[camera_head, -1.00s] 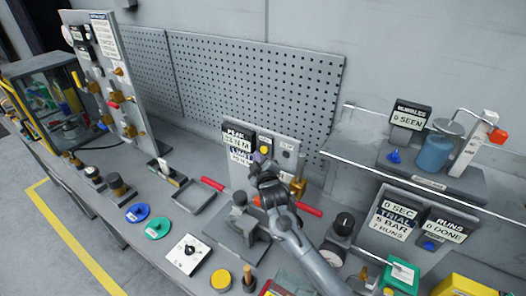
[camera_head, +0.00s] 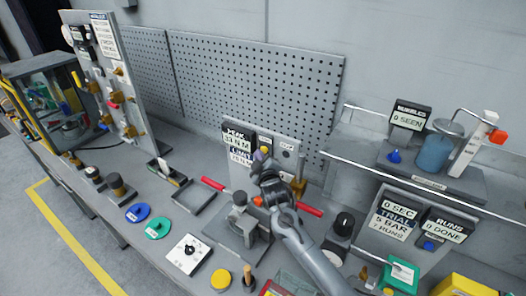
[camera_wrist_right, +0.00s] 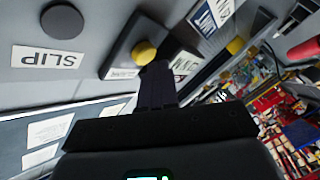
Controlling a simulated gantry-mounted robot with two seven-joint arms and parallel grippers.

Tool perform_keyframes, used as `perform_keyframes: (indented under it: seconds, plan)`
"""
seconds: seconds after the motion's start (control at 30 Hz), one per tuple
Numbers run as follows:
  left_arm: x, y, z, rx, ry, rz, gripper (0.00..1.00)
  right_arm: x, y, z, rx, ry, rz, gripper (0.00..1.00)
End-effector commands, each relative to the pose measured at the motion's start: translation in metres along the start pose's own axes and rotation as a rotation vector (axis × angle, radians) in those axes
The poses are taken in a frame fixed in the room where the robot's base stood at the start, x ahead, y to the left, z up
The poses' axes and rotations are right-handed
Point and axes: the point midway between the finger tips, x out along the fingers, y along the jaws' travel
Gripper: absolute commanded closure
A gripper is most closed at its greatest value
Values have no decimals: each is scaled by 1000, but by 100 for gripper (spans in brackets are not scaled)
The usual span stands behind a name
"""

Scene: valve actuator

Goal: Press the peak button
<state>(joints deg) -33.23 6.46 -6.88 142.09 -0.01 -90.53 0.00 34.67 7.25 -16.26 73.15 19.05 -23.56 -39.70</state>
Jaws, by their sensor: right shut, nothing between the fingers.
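A yellow button (camera_head: 264,149) sits on the upright grey panel (camera_head: 287,134) at the back of the bench, beside a display (camera_head: 239,141) with white readouts. I take it as the peak button; its label is too small to read. In the right wrist view the yellow button (camera_wrist_right: 143,52) sits on a dark block. My right gripper (camera_head: 259,157) is shut and empty, its fingertips close in front of the button. The dark fingers also show in the right wrist view (camera_wrist_right: 156,78), just below the button; I cannot tell whether they touch. My left gripper is not in view.
A dark round knob (camera_wrist_right: 62,22) with a SLIP label is beside the button. Another yellow part (camera_wrist_right: 235,46) is at its right. A red handle (camera_head: 310,210) sticks out beside my right arm. A grey fixture (camera_head: 238,222) stands below.

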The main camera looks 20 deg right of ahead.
Motion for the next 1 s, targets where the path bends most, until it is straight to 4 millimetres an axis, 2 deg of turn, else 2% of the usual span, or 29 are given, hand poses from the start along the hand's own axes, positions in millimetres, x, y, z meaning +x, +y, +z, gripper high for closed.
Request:
perform_keyframes:
  seconds: [1.0]
  plan:
    - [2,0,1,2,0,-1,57,7,5,5,-1,0,0,100]
